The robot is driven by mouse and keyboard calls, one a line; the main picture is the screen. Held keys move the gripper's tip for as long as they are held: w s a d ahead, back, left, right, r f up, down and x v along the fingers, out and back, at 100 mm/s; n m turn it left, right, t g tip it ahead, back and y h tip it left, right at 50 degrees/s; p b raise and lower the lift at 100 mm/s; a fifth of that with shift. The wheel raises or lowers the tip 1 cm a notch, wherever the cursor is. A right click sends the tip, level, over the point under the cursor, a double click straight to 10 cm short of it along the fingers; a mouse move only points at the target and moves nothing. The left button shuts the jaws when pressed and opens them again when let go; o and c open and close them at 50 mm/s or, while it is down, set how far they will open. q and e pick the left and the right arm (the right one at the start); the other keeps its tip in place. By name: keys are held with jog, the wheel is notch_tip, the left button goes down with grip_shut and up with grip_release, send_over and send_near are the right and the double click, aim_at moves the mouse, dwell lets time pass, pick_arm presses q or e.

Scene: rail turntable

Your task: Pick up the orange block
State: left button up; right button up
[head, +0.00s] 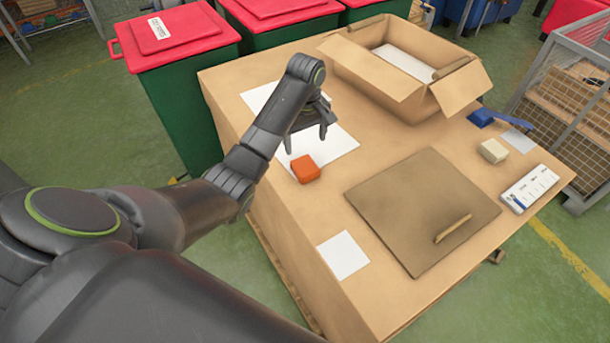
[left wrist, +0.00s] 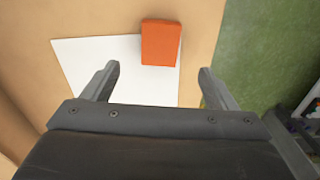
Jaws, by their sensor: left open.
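The orange block (head: 305,169) lies at the near edge of a white sheet (head: 338,145) on the cardboard-topped table. In the left wrist view the block (left wrist: 160,43) lies beyond my open fingers, between their lines and a little right of the sheet's middle. My left gripper (head: 306,138) is open and empty, above the white sheet, with its fingers pointing down. In the left wrist view its two fingertips (left wrist: 160,70) stand wide apart with nothing between them. My right gripper is not in view.
A brown board (head: 400,200) with a wooden bar (head: 453,228) lies right of the block. An open cardboard box (head: 395,88) stands at the back. A cream block (head: 493,150), a blue tool (head: 482,117) and a label card (head: 530,190) lie at right. Green bins (head: 175,75) stand behind the table.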

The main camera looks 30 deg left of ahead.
aim_at(305, 165)
pick_arm(q)
notch_tip(305, 165, down, 4)
jog(key=shift+r+b, duration=0.1)
jog(key=shift+b, duration=0.9)
jog(key=shift+f, duration=0.3)
jog(key=shift+a+f+p, duration=0.1)
jog(key=shift+f+p, duration=0.5)
jog(key=shift+f, duration=2)
jog(key=c, duration=1.1)
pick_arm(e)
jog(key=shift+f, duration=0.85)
pick_arm(q)
jog(key=shift+w+r, duration=0.1)
jog(key=shift+r, duration=0.05)
